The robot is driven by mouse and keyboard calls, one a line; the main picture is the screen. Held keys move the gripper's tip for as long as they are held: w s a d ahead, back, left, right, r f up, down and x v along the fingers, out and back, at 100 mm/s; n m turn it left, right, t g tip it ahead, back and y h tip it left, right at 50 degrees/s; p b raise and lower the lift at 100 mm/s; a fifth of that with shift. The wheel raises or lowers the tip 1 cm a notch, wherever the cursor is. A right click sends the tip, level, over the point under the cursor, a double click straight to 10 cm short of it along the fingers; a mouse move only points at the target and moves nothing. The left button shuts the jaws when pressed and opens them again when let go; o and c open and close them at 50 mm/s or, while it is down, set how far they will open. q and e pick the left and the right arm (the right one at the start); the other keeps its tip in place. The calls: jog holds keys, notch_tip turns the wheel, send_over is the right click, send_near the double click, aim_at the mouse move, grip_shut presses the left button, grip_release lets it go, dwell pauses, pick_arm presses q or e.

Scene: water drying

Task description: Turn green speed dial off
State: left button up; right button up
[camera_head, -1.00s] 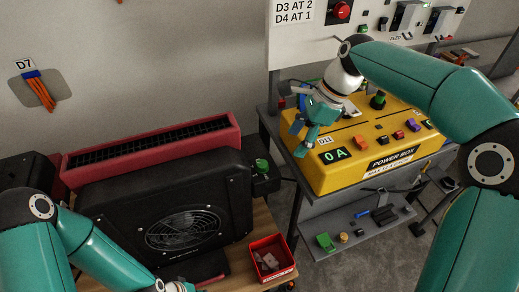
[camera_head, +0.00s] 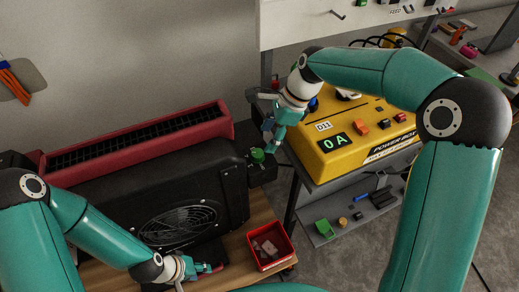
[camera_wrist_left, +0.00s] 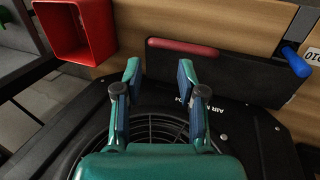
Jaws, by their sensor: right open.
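The green speed dial (camera_head: 257,155) sits on a small black box at the right end of the black blower (camera_head: 215,190). My right gripper (camera_head: 274,143) points down just above and to the right of the dial, between it and the yellow power box. I cannot tell whether it touches the dial. My left gripper (camera_head: 208,269) is low in front of the blower, near the wooden bench. In the left wrist view its fingers (camera_wrist_left: 160,95) are apart and empty over the blower's front. A red handle (camera_wrist_left: 186,47) lies beyond the fingertips.
The yellow power box (camera_head: 345,125) reads 0 A and stands on a grey table to the right. A red bin (camera_head: 271,267) stands on the wooden bench. A red slotted unit (camera_head: 140,137) is behind the blower. A lower shelf (camera_head: 345,215) holds small parts.

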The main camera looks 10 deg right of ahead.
aim_at(259, 152)
jog(key=x, duration=0.6)
jog(key=shift+a+f, duration=0.1)
jog(key=shift+f, duration=0.2)
jog(key=c, duration=1.1)
jog(key=shift+c, duration=0.2)
